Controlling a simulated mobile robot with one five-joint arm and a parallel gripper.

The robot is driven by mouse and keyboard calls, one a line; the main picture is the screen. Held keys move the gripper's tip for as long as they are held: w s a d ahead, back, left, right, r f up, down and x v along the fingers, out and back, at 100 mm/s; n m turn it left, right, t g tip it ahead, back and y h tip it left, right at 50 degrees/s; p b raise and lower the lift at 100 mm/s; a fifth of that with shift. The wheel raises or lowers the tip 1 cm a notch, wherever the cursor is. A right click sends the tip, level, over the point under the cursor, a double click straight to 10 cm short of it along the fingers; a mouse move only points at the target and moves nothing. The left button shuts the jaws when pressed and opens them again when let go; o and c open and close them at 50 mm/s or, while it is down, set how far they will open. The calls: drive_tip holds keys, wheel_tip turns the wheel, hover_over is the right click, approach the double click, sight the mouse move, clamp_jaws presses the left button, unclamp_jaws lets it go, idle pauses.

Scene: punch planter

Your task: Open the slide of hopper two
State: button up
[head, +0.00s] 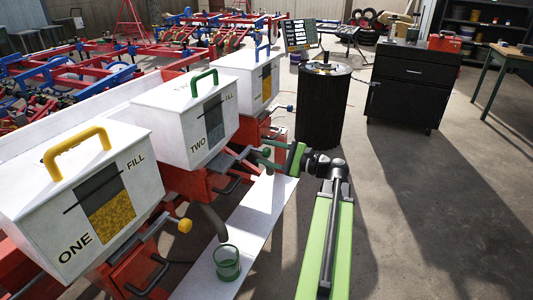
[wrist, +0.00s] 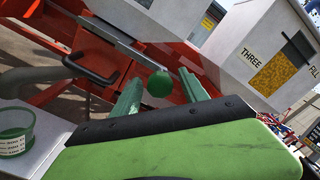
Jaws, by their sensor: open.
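Hopper two (head: 187,118) is a white box with a green handle and a dark grey fill window, in the middle of the row in the head view. Its slide is a grey bar (head: 236,153) ending in a round green knob (head: 264,152). In the wrist view the green knob (wrist: 160,84) shows just beyond and between the two green fingers. My gripper (wrist: 162,92) is open at the knob; I cannot tell whether either finger touches it. In the head view my gripper (head: 281,154) reaches in from the right, partly hidden by the arm.
Hopper one (head: 70,200), with a yellow handle and yellow knob (head: 185,225), stands nearer. Hopper three (head: 245,75), with a blue handle, stands farther. A green cup (head: 227,264) sits on a white board (head: 255,215) below a dark spout. A black drum (head: 322,105) stands beyond my gripper.

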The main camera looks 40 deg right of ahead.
drive_tip(key=v, duration=1.7)
drive_tip(key=shift+s, duration=0.1)
